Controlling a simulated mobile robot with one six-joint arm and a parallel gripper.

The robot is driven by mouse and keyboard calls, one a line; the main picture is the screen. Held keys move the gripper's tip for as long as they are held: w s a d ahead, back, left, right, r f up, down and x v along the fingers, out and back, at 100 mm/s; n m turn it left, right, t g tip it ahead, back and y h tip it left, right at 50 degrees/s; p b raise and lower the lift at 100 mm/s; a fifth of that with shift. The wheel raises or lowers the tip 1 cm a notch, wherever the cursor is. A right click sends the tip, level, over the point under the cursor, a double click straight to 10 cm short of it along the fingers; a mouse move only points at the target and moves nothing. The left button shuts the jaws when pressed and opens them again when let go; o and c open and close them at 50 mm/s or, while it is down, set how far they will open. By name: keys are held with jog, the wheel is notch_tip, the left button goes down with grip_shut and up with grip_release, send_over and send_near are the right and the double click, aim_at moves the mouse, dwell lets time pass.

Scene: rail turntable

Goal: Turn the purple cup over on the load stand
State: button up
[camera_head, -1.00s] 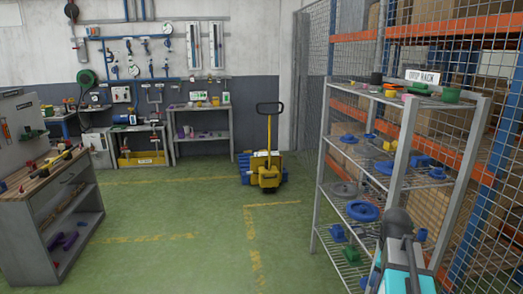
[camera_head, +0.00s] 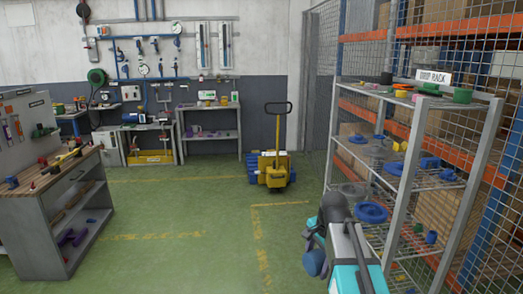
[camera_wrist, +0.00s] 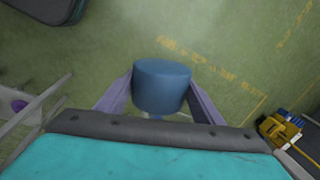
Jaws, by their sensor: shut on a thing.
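My gripper (camera_head: 313,240) is held out over the floor at the lower right of the head view, left of the drop rack. In the wrist view (camera_wrist: 160,80) its two fingers are shut on a blue, roughly cylindrical thing (camera_wrist: 162,92), with a flat round face toward the camera. The same blue thing (camera_head: 315,263) shows at the gripper in the head view. I see no purple cup for sure. Small purple things lie on the left bench's lower shelf (camera_head: 72,238) and on the back shelf unit (camera_head: 195,131). I cannot pick out the load stand.
The drop rack (camera_head: 398,160) stands close on the right, with blue, green and other parts on its shelves. A workbench (camera_head: 50,215) with tools is at the left. A yellow pallet truck (camera_head: 276,172) stands at the back. The green floor between is clear.

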jog(key=n, duration=0.2)
jog(key=a+n, duration=0.1)
jog(key=n, duration=0.1)
jog(key=shift+r+n+y, duration=0.15)
jog(key=shift+n+y, duration=0.15)
jog(key=shift+y, duration=0.1)
jog(key=shift+s+n+g, duration=0.25)
jog(key=shift+n+g, duration=0.15)
jog(key=shift+n, duration=0.6)
jog(key=shift+n, duration=0.4)
jog(key=shift+n, duration=0.5)
jog(key=n+g, duration=0.1)
jog(key=n, duration=0.5)
jog(key=n+g, duration=0.1)
jog(key=n, duration=0.3)
jog(key=shift+s, duration=0.1)
